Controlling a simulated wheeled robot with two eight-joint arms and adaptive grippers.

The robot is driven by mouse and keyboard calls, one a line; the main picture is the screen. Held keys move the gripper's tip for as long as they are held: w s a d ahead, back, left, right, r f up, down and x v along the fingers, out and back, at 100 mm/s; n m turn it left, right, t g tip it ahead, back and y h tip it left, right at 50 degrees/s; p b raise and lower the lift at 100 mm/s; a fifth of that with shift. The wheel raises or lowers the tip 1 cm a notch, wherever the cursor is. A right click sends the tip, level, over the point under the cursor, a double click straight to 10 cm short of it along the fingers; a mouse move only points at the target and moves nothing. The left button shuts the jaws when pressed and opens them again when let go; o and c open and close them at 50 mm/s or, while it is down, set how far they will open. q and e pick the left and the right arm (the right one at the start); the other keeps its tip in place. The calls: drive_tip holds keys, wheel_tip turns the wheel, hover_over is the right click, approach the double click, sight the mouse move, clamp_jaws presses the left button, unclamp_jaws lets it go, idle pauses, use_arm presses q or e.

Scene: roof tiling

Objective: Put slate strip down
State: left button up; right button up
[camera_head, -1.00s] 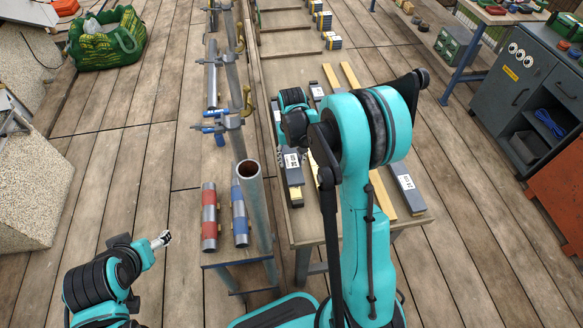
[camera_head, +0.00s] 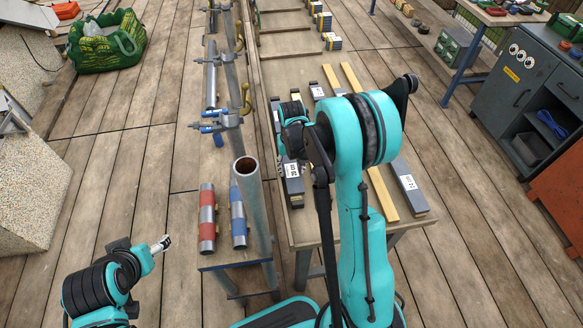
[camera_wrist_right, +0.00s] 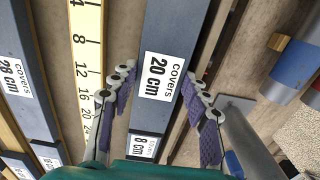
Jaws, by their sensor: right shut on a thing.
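A dark grey slate strip (camera_wrist_right: 171,30) labelled "covers 20 cm" lies between the fingers of my right gripper (camera_wrist_right: 157,76) in the right wrist view. The fingers are shut on its two long sides. A strip labelled "8 cm" (camera_wrist_right: 143,146) shows just beyond its end; I cannot tell whether the two touch. In the head view, a labelled strip (camera_head: 293,186) shows at the bench's left edge, below my right wrist, whose fingers are mostly hidden by the arm. My left gripper (camera_head: 161,243) is off to the left, away from the bench, too small to read.
The wooden bench (camera_head: 308,226) carries other slate strips (camera_head: 408,186) and yellow wooden strips (camera_head: 380,190). A yellow ruler (camera_wrist_right: 87,60) lies left of the held strip. An upright pipe (camera_head: 255,205) and clamped tubes stand close on the bench's left. Open deck floor lies further left.

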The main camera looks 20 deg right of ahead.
sight(291, 171)
drive_tip(key=o, duration=1.4)
drive_tip(key=shift+a, duration=0.1)
drive_tip(key=shift+r+p, duration=0.35)
drive_tip(key=shift+p, duration=0.1)
wheel_tip(291, 171, up, 11)
drive_tip(key=p, duration=0.4)
drive_tip(key=s+a+r+n+t, duration=0.1)
drive_tip(key=s+a+r+t, duration=0.3)
drive_tip(key=s+r, duration=0.55)
drive_tip(key=s+a+t, duration=0.1)
drive_tip(key=s, duration=0.2)
drive_tip(key=s+a+r+n+t, duration=0.1)
drive_tip(key=s, duration=0.2)
drive_tip(key=s+a+n+t, duration=0.1)
drive_tip(key=s+a, duration=0.1)
drive_tip(key=s, duration=0.1)
drive_tip(key=shift+s+a+r, duration=0.1)
drive_tip(key=shift+r, duration=0.05)
